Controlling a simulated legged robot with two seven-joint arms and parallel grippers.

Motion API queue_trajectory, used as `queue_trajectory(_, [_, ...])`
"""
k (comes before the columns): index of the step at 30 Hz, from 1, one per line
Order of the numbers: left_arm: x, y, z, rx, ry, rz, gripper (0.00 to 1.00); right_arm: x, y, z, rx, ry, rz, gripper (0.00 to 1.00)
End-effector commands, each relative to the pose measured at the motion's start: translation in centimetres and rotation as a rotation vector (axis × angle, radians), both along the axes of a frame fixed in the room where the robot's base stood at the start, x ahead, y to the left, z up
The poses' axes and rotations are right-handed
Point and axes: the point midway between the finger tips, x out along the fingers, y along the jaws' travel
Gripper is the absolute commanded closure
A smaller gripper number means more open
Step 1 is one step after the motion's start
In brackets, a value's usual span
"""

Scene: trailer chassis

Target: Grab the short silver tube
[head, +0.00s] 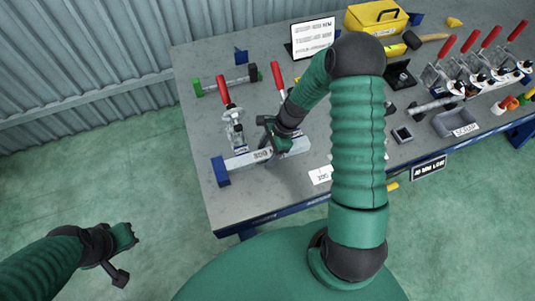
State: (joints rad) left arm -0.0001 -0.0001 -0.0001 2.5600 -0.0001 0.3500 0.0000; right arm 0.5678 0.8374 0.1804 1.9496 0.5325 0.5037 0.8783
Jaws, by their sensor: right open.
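A silver square tube (240,162) with printed lettering lies near the table's front left, with a blue block (220,171) at its left end. My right gripper (267,146) is open at the middle of this tube and partly covers it; I cannot tell whether they touch. Another short silver tube (436,104) with dark ends lies at the right. I cannot tell which one is the task's tube. My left gripper (126,256) hangs over the floor left of the table; its jaw state is unclear.
Two red-handled clamps (234,125) stand behind the square tube. My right arm hides the table's middle.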

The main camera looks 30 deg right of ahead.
Motion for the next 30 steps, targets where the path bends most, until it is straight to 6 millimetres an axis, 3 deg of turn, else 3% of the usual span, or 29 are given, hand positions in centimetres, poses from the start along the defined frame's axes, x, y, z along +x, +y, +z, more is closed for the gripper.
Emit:
queue_trajectory(3, [-0.01, 0.01, -0.01, 0.000, 0.000, 0.000, 1.00, -0.04, -0.31, -0.06, 0.003, 0.001, -0.001, 0.38])
queue_trajectory(17, [0.00, -0.01, -0.02, 0.000, 0.000, 0.000, 1.00, -0.03, -0.41, -0.08, 0.002, 0.000, -0.002, 0.98])
queue_trajectory(30, [-0.01, 0.00, -0.01, 0.000, 0.000, 0.000, 1.00, -0.04, -0.36, -0.04, 0.003, 0.001, -0.001, 1.00])
